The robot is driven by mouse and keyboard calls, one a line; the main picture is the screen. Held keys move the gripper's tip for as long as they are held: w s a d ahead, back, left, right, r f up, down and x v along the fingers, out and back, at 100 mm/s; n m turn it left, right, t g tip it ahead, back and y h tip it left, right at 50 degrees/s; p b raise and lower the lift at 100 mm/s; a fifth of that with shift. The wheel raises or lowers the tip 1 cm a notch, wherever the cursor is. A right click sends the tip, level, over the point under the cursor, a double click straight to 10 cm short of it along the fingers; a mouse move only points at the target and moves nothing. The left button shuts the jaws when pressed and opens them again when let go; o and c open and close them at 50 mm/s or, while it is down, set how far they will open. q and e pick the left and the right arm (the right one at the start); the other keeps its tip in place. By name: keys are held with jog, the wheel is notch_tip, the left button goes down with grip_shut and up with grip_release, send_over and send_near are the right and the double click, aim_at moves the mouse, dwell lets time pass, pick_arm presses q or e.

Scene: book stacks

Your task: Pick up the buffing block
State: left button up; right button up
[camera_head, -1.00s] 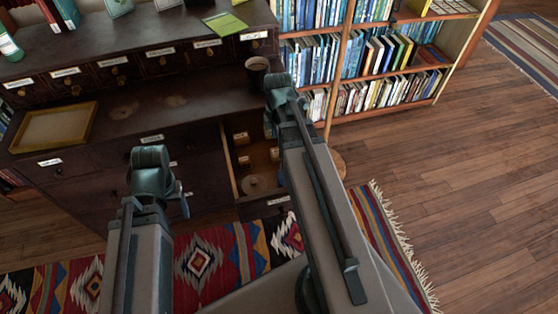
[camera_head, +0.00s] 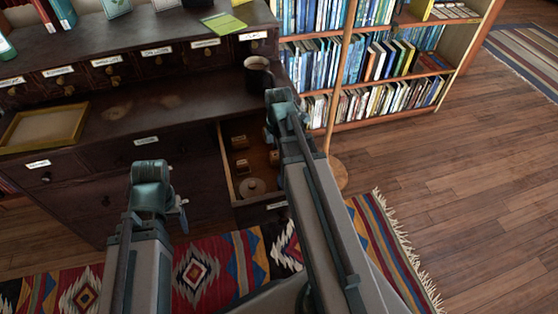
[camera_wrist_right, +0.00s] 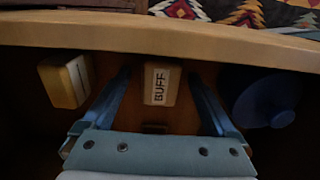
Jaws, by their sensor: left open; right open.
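The buffing block (camera_wrist_right: 161,86) is a small pale block with a "BUFF" label, lying in the open drawer (camera_wrist_right: 150,32). In the right wrist view it lies between the two fingers of my right gripper (camera_wrist_right: 159,76), which is open; contact is not visible. In the head view the drawer (camera_head: 228,172) stands out of the dark cabinet, and my right arm covers its right part, so I cannot tell which block there is the buffing one. The right gripper is hidden there. My left gripper (camera_head: 182,214) is small and partly hidden at the left arm's end, above the rug, away from the drawer.
Another labelled block (camera_wrist_right: 65,80) lies left of the buffing block; a round knobbed lid (camera_wrist_right: 266,99) lies right. The drawer's front wall runs close by. A mug (camera_head: 258,76) and wooden tray (camera_head: 20,131) stand on the cabinet. A bookcase (camera_head: 340,122) stands behind right.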

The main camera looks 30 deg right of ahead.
grip_shut()
dwell(0.3)
pick_arm(q)
jog(key=shift+r, duration=0.15)
pick_arm(e)
jog(key=shift+r, duration=0.2)
notch_tip(320, 180, up, 10)
jog(key=p, duration=1)
pick_arm(q)
notch_tip(320, 180, up, 10)
pick_arm(e)
jog(key=shift+f, duration=0.1)
jog(key=c, duration=0.6)
grip_release()
jog(key=c, duration=0.7)
pick_arm(q)
jog(key=shift+c, duration=0.2)
